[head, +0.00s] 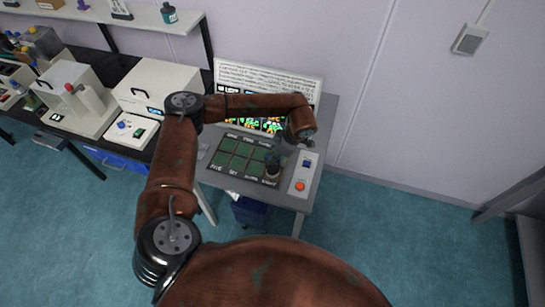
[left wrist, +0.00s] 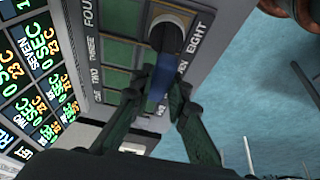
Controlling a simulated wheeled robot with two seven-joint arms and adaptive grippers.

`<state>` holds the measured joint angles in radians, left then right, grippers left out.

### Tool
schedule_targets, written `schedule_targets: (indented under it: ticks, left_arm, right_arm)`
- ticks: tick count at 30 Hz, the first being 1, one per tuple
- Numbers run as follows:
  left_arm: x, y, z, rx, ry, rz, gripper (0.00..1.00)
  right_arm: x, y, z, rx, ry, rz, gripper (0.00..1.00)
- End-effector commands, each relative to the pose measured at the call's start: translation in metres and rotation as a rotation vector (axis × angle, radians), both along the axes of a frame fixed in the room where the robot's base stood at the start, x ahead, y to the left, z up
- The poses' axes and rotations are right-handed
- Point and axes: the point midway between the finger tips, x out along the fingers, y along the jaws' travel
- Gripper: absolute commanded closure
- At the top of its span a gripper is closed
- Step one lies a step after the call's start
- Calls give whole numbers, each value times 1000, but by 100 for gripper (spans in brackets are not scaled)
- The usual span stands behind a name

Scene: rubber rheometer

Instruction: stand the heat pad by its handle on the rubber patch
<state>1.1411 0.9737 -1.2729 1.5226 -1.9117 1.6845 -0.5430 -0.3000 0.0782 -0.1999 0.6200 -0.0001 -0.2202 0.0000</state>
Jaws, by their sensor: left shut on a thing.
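My left gripper (head: 273,156) is over the right end of a board of green square patches (head: 236,150). In the left wrist view its two green fingers (left wrist: 156,92) are shut on the blue handle of the heat pad (left wrist: 167,32). The pad's dark, round, pale-rimmed body is beyond the fingertips, by the labels SEVEN and EIGHT. In the head view the pad (head: 272,173) is small and dark at the board's lower right. It covers part of the board. I cannot tell whether it touches the surface. My right gripper is not in view.
A screen panel (head: 266,80) with bright readouts stands behind the board. A white control box (head: 302,175) with a blue and an orange-red button is close on the right. White machines (head: 158,88) stand on the bench to the left. A blue bin (head: 250,212) is below.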

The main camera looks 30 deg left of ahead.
Motion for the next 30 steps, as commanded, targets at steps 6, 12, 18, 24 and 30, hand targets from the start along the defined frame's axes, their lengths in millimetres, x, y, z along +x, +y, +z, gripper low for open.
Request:
schedule_targets:
  ticks: [6,12,18,24,30]
  left_arm:
    - [1,0,-1,0,-1,1,100]
    - [1,0,-3,0,-1,1,100]
    - [1,0,-5,-1,-2,1,100]
    - [1,0,-6,-1,-2,1,77]
    - [0,0,-6,0,-1,1,65]
  right_arm:
    - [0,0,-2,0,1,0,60]
    - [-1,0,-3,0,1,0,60]
    - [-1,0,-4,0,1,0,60]
    - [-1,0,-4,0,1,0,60]
    - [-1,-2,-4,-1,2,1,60]
